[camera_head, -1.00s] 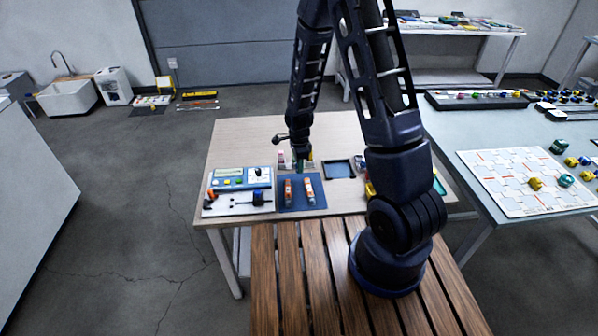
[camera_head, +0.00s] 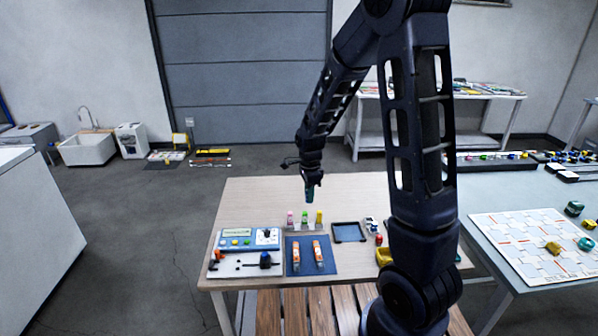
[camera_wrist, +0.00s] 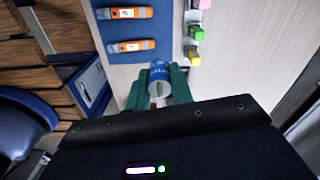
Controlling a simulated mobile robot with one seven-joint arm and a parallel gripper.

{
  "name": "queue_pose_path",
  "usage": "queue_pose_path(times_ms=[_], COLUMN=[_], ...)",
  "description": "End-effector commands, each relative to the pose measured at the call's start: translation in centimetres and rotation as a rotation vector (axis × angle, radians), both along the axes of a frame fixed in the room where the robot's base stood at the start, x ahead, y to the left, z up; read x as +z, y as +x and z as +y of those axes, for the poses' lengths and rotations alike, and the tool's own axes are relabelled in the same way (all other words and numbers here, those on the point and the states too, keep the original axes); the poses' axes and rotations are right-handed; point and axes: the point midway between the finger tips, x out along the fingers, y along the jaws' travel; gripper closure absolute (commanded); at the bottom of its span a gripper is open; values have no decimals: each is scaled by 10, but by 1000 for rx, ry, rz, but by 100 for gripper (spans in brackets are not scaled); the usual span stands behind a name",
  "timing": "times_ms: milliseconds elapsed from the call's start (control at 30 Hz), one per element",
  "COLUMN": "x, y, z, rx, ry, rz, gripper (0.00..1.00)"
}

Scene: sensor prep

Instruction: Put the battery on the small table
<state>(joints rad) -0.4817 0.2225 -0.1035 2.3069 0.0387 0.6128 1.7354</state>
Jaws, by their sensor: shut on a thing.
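My gripper (camera_head: 309,187) hangs above the light wood-topped table (camera_head: 262,195), with clear space between its tip and the tabletop. In the wrist view, its green fingers (camera_wrist: 158,92) are shut on a blue cylinder with a pale end, which looks like the battery (camera_wrist: 158,70). In the head view the held thing is small and hard to tell from the fingers. Which surface is the small table is not certain from the frames.
A blue mat (camera_head: 291,268) holds two orange-and-white devices (camera_head: 318,254). Behind it stands a holder with pink, green (camera_head: 305,216) and yellow pieces. A control panel (camera_head: 252,239) lies left, a dark tray (camera_head: 348,232) right. A larger table (camera_head: 480,212) stands at right. The tabletop's back is bare.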

Motion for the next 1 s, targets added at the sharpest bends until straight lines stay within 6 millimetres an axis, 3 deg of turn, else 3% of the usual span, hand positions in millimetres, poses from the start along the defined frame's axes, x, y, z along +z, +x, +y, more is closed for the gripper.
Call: queue_pose_path(times_ms=[467, 1000], x=[-31, -88], y=[89, 188], z=[-43, -126], rx=[446, 1040], ry=[-3, -2], rz=[2, 2], gripper=[100, 100])
